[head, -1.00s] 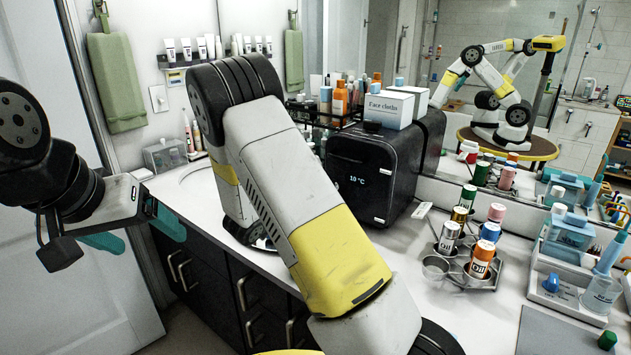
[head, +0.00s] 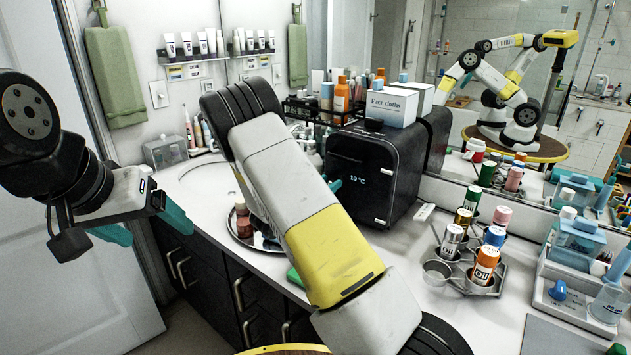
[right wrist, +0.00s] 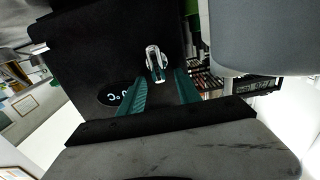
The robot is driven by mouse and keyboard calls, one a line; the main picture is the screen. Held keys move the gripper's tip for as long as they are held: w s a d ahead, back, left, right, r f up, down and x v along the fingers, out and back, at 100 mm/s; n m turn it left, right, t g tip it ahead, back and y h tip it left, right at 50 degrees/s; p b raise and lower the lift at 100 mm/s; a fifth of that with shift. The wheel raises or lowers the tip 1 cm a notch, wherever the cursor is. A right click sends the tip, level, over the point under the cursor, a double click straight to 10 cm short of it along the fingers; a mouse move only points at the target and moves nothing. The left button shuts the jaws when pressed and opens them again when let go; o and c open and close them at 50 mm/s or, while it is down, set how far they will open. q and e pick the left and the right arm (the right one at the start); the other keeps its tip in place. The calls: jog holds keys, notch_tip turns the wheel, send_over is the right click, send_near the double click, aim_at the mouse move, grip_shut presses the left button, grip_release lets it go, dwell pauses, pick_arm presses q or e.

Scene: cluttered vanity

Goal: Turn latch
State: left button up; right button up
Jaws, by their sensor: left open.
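The black mini fridge (head: 372,172) with a 10 °C display stands on the counter; its front also shows in the right wrist view (right wrist: 100,50). The metal latch (right wrist: 155,62) is on that dark front, near the display. My right gripper (right wrist: 160,78) is open, its teal fingers apart, with the latch just beyond and roughly between the tips. I cannot tell whether they touch it. In the head view my right arm hides the latch and most of the right gripper. My left gripper (head: 148,226) is open and empty at the left, away from the fridge.
A round tray (head: 236,228) with a brown bottle (head: 243,221) lies by my right arm. A can holder (head: 437,273) and a blue-lidded organiser (head: 570,240) stand at right. The mirror is behind.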

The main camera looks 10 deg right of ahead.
jog(key=shift+w+d, duration=0.25)
jog(key=shift+d, duration=0.05)
grip_shut()
jog(key=shift+w+a+f+n, duration=0.1)
jog(key=shift+w+a+n, duration=0.05)
jog(key=shift+n, duration=0.9)
jog(key=shift+w+a+f+n, duration=0.1)
jog(key=shift+w+a+n, duration=0.05)
jog(key=shift+n, duration=0.9)
